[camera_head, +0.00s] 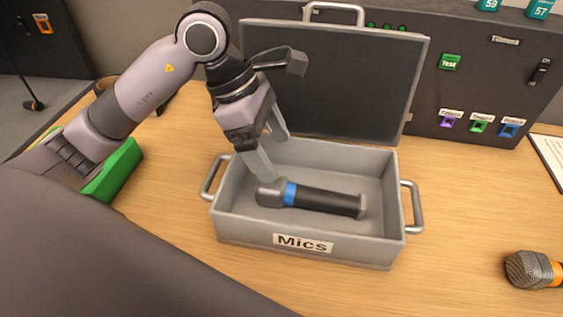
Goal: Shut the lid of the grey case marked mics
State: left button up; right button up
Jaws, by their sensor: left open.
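The grey case (322,249) marked "Mics" stands on the wooden table. Its lid (340,80) is open and leans back, upright, with a handle at its top edge. A microphone (310,198) with a black body and a blue ring lies inside the case. My left gripper (272,157) is over the left part of the case, pointing down, with its fingers apart. One fingertip is close above the microphone's head; I cannot tell if it touches. My right gripper is not in view.
A grey panel (470,85) with labelled faders and buttons stands behind the case. Another microphone (533,270) with an orange ring lies at the right. A green object (117,170) is behind my left arm. The table is clear between case and right microphone.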

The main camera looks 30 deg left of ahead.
aim_at(358, 83)
jog(key=k, duration=1)
